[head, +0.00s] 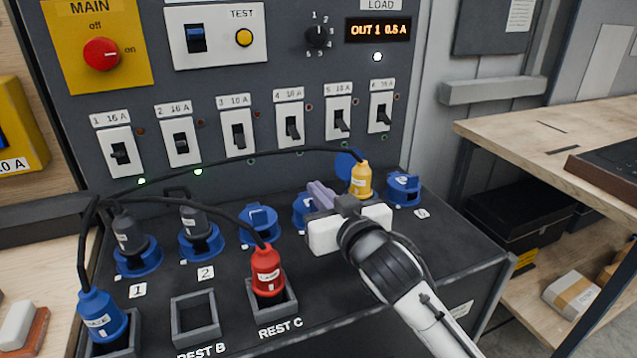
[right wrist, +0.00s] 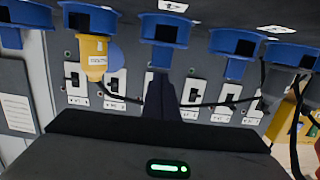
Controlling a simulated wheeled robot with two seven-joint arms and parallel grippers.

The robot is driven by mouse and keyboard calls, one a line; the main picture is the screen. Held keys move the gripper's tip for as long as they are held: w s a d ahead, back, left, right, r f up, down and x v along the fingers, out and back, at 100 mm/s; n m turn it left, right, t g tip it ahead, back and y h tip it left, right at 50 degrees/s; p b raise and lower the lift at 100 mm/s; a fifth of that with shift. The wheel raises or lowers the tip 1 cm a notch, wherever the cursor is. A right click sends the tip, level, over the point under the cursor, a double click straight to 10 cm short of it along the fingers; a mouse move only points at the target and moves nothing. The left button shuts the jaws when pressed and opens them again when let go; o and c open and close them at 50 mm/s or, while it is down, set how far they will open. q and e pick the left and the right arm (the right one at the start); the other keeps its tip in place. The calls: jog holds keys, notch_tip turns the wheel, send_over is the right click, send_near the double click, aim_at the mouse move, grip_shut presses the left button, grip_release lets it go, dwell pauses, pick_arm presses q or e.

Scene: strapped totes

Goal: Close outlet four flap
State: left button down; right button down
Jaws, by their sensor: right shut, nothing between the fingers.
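Outlet four (head: 304,207) is a blue socket in the row on the sloped dark panel, between outlet three (head: 259,222) and the yellow-plugged outlet five. My right gripper (head: 322,196) is shut and empty, with its fingertips at outlet four. The fingers hide part of that outlet in the head view. In the right wrist view outlet four (right wrist: 165,28) lies just beyond the fingers (right wrist: 160,92). No flap stands up on it as one does at outlet five, but whether it is fully down I cannot tell. My left gripper is not in view.
The yellow plug (head: 361,180) stands close right of my fingers, with a raised blue flap (head: 346,164) behind it. Its cable arches across the panel. A red plug (head: 267,270) sits in rest C. Grey plugs fill outlets one and two. Outlet six (head: 404,189) is unplugged.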

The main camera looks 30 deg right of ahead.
jog(key=shift+s+f, duration=0.25)
jog(key=shift+f, duration=0.1)
jog(key=shift+f, duration=0.1)
dwell(0.3)
notch_tip(320, 180, up, 5)
jog(key=p, duration=0.6)
jog(key=s+f+b, duration=0.1)
jog(key=s, duration=0.1)
jog(key=s+a+f+b, duration=0.1)
jog(key=s, duration=0.2)
jog(key=s+f+b, duration=0.1)
jog(key=s+f, duration=0.1)
jog(key=s, duration=0.1)
jog(key=shift+s+a+b, duration=0.1)
jog(key=shift+a+b, duration=0.1)
jog(key=shift+b, duration=0.2)
jog(key=shift+s+f, duration=0.1)
jog(key=shift+s, duration=0.5)
